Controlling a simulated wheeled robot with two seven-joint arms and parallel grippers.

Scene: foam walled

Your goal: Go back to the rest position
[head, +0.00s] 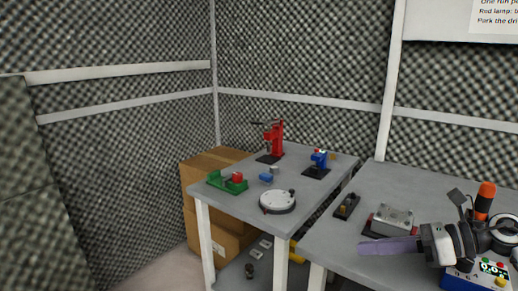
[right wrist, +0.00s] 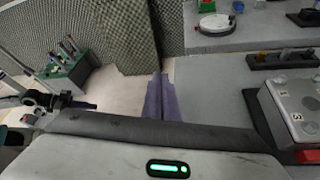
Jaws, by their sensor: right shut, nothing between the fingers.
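My right gripper (head: 366,247) reaches in from the right in the head view, over the near grey table (head: 335,240). Its purple fingers point left and are shut with nothing between them. In the right wrist view the shut fingers (right wrist: 161,98) point away past the table's left edge. The left gripper does not show in the head view.
The near table holds a grey metal box (head: 394,218), a small dark block (head: 346,206) and a blue display box (head: 480,275). The far table (head: 231,205) carries a red press (head: 275,139) and a round white plate (head: 278,201). Cardboard boxes (head: 205,230) stand at its left.

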